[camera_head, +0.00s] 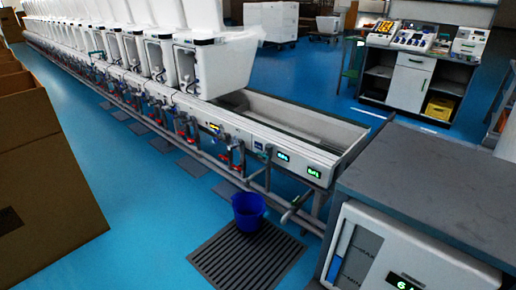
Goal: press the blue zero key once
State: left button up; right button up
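I cannot make out a blue zero key in this view. A pale instrument box (400,256) with a lit green-white display (404,284) stands at the lower right, cut off by the bottom edge. On the front of the test line, a small blue-lit display (283,157) and a green-lit display (314,172) sit near its right end. Any keys beside these displays are too small to tell. Neither of my grippers is in view.
A grey-topped bench (430,185) fills the right side. The long test line (235,128) with white toilets (205,65) runs to the upper left. Cardboard boxes (50,170) stand at left. Blue floor (140,215) is open between.

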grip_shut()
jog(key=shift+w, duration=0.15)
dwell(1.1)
